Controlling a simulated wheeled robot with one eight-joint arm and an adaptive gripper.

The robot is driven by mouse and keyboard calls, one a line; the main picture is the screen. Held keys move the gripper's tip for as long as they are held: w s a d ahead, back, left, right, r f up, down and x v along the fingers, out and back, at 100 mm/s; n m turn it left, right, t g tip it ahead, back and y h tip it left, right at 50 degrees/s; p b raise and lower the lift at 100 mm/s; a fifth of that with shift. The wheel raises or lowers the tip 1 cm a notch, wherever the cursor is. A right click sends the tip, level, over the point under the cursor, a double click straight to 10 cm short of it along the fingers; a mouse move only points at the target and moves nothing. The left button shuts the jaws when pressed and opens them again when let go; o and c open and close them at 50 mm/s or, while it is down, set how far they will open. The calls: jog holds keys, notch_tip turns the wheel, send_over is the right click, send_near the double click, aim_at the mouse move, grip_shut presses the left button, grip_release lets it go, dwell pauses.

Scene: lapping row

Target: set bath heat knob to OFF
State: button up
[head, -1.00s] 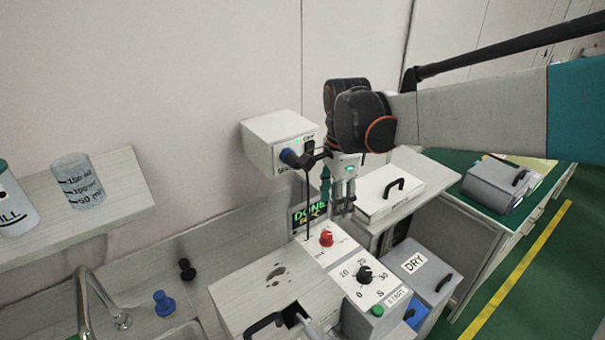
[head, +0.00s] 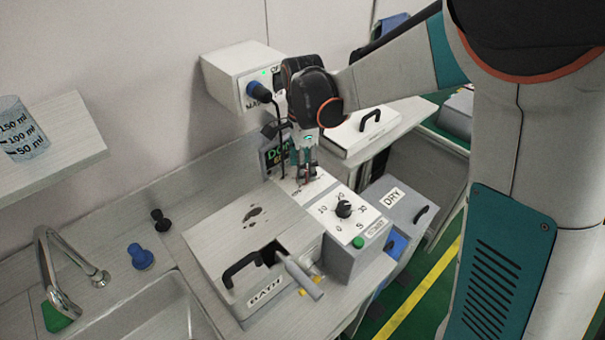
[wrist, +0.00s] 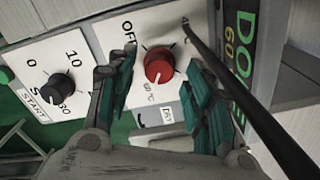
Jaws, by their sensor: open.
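The red bath heat knob (wrist: 159,66) sits on a white panel face (wrist: 150,30) in the wrist view, with the label OFF (wrist: 129,33) to its upper left.
A black timer knob (head: 343,209) and a green button (head: 358,242) are on the same panel. A dark cable (wrist: 225,70) runs close beside my gripper. The lidded bath (head: 235,235), a DRY box (head: 388,205) and a wall box (head: 235,75) stand around it.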

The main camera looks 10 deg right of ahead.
jog(key=shift+f, duration=1.05)
jog(key=c, duration=1.1)
